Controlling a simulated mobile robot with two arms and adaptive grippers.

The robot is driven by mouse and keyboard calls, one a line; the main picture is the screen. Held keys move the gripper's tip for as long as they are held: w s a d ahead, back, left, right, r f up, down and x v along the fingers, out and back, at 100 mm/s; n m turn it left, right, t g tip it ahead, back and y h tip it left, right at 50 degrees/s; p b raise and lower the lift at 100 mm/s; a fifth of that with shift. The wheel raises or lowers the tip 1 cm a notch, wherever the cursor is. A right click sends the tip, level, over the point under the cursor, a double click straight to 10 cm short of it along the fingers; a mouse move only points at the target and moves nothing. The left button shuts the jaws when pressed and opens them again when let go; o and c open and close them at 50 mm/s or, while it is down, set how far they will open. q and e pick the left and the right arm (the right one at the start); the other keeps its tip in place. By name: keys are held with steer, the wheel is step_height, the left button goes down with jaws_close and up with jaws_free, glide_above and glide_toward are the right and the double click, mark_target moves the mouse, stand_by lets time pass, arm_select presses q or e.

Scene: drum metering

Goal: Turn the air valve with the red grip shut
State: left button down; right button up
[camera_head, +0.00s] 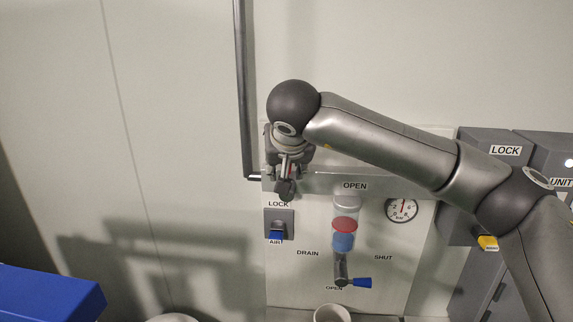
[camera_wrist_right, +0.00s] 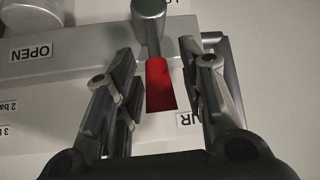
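The air valve's red grip (camera_wrist_right: 160,85) shows in the right wrist view, hanging from a grey metal lever hub (camera_wrist_right: 148,25). My right gripper (camera_wrist_right: 163,90) is open, with one finger on each side of the red grip and a gap on both sides. In the head view my right gripper (camera_head: 288,172) is at the left end of the grey bar marked OPEN and hides most of the valve. My left gripper is not in view.
Below are a LOCK box (camera_head: 279,222) with a blue AIR tab, a sight tube (camera_head: 344,225) with red and blue floats, a blue-gripped lever (camera_head: 361,282) and a gauge (camera_head: 402,210). A vertical pipe (camera_head: 243,90) runs up the wall. A blue object (camera_head: 50,295) is lower left.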

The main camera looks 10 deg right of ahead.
steer(key=shift+o, duration=0.4)
steer(key=shift+s+r, duration=0.1)
steer(key=shift+r, duration=0.15)
steer(key=d+v, duration=0.1)
steer(key=v, duration=1)
steer(key=shift+s+a, duration=0.15)
steer(key=shift+a, duration=0.35)
steer(key=shift+r, duration=0.15)
